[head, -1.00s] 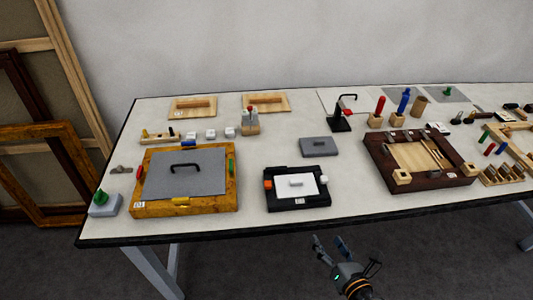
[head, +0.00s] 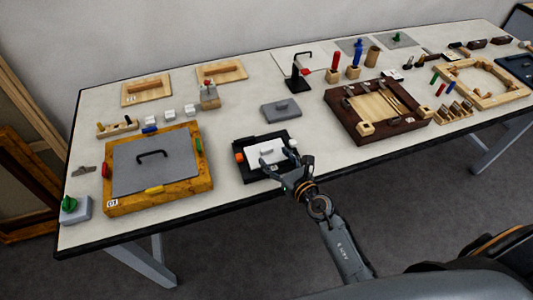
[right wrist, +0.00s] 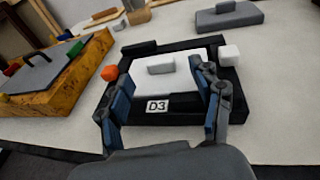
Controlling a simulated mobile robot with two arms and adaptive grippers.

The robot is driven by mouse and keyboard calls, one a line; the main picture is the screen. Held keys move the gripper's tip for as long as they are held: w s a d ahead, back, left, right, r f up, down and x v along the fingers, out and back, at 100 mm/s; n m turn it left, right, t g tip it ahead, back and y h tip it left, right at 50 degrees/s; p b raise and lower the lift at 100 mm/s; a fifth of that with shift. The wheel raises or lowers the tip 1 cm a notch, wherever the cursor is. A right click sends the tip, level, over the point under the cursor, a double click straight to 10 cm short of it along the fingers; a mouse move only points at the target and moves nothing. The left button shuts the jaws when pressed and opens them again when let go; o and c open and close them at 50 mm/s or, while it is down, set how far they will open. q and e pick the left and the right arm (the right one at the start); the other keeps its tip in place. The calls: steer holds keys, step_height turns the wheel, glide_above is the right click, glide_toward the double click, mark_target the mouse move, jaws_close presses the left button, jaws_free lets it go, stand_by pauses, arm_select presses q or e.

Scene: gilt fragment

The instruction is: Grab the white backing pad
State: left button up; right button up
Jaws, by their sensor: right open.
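The white backing pad (head: 255,157) is a flat white plate with a small raised grip block on top. It lies in a black tray (head: 240,170) near the table's front edge. In the right wrist view the pad (right wrist: 172,86) sits behind the tray's D3 label. My right gripper (head: 277,157) is open and empty. In the right wrist view its fingers (right wrist: 161,74) stand on either side of the pad, with the grip block between them and a little beyond. Contact cannot be told. My left gripper is not in view.
An orange block (right wrist: 109,73) and a white block (right wrist: 229,54) sit on the tray's sides. A grey block with a knob (head: 281,110) lies behind. A yellow-brown framed box (head: 160,188) stands left, a dark wooden tray (head: 392,138) right. Bare table separates them.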

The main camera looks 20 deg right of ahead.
mark_target(268, 150)
steer(key=x, duration=0.4)
steer(key=shift+w, duration=0.2)
steer(key=shift+s, duration=0.15)
steer(key=shift+c, duration=1.3)
steer(key=c, duration=0.9)
